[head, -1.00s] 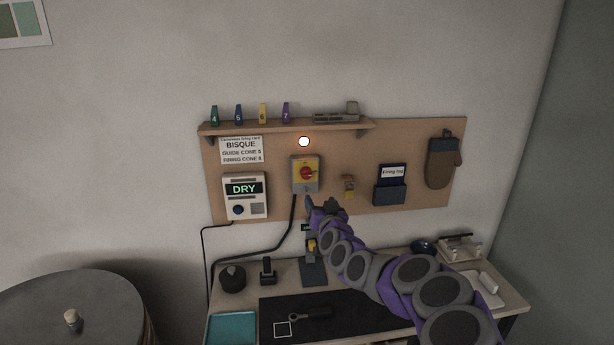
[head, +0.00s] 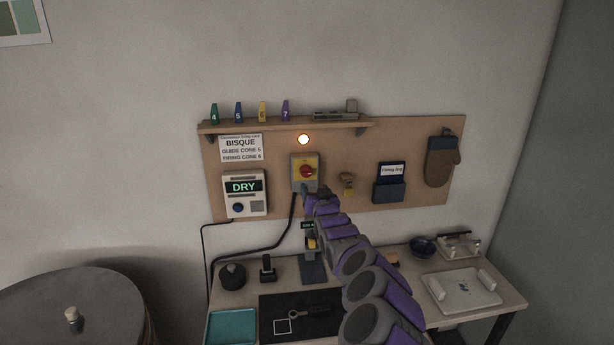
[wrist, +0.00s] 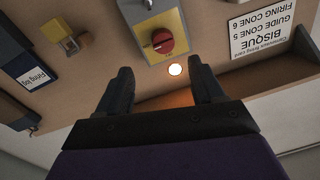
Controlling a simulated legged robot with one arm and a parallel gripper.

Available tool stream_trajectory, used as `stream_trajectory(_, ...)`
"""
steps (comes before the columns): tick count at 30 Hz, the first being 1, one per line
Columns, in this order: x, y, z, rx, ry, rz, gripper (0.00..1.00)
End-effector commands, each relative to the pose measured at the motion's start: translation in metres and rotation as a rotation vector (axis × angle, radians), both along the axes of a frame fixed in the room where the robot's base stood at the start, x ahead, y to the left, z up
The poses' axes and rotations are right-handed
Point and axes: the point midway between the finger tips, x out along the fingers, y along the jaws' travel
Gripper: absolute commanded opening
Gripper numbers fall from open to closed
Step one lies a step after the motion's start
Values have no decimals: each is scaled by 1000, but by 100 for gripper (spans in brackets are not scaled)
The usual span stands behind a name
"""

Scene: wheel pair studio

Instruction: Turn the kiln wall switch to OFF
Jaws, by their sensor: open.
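The kiln wall switch (head: 305,172) is a grey box with a yellow face and a red rotary knob (head: 307,171), mounted on the pegboard-like brown panel. The wrist view shows the switch upside down, with its red knob (wrist: 163,41) beyond my fingertips. The knob's setting is too small to read. My gripper (head: 314,192) is just below the switch's lower right in the head view, partly covering its bottom edge. In the wrist view my gripper (wrist: 160,66) is open and empty, its fingers apart and not around the knob.
A lit lamp (head: 304,140) glows above the switch, under a shelf (head: 285,127) holding small numbered cones. A controller (head: 245,194) reading DRY is left of it. A padlock (head: 347,183) and log holder (head: 389,190) are right. The bench (head: 405,280) below holds several items.

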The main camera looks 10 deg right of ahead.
Motion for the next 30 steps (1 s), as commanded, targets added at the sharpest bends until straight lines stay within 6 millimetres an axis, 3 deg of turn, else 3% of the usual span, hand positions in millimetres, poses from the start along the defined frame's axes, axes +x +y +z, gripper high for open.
stream_trajectory(30, 73, 7, -1, -6, 3, 4, 68)
